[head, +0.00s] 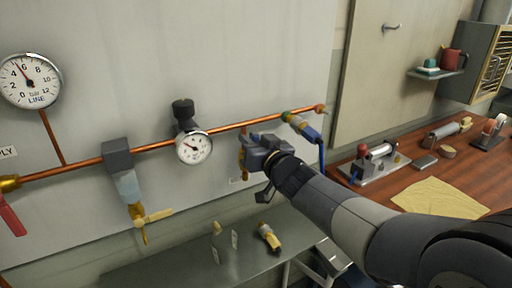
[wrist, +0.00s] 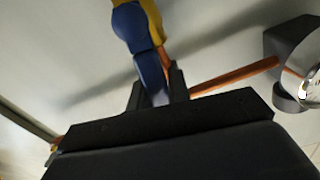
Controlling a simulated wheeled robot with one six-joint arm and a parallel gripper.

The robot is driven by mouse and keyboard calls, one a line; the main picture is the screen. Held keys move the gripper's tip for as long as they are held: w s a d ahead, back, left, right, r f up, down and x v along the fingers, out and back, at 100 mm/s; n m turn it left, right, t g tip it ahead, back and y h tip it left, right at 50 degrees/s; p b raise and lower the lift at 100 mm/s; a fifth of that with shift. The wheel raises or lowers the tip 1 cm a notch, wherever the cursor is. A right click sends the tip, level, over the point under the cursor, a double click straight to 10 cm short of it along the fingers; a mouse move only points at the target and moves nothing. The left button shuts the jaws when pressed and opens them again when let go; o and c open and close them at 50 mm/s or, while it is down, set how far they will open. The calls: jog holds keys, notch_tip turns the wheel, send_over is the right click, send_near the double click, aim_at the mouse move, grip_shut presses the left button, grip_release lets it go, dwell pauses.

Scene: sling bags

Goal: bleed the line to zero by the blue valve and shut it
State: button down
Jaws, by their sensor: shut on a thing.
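The blue valve has a brass-yellow body (head: 243,163) hanging at the copper pipe and is mostly hidden by my gripper in the head view. Its blue lever (wrist: 152,68) shows in the wrist view, with its end between my jaws. My gripper (head: 250,147) is shut on that lever; its jaws (wrist: 158,92) flank it in the wrist view. The small gauge (head: 194,147) on the pipe has its needle toward upper left; its reading is too small to tell. The large line gauge (head: 30,81) has its needle between 4 and 6.
A grey-blue block with a yellow tap (head: 150,216) and a red lever (head: 10,215) are on the left. A brass fitting with a blue hose (head: 302,126) is near the pipe's right end. A shelf (head: 190,262) lies below with brass parts. A cluttered wooden bench (head: 400,165) is right.

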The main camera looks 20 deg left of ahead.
jog(key=shift+s+a+n+b, duration=0.4)
jog(key=shift+n+b, duration=0.2)
jog(key=shift+n, duration=0.3)
jog(key=c, duration=1.3)
grip_release()
jog(key=shift+s, duration=0.1)
jog(key=shift+d, duration=0.15)
jog(key=v, duration=1)
jog(key=shift+s+d, duration=0.2)
jog(key=shift+w+a, duration=0.1)
jog(key=x, duration=1)
jog(key=shift+w+a, duration=0.15)
jog(key=shift+a, duration=0.05)
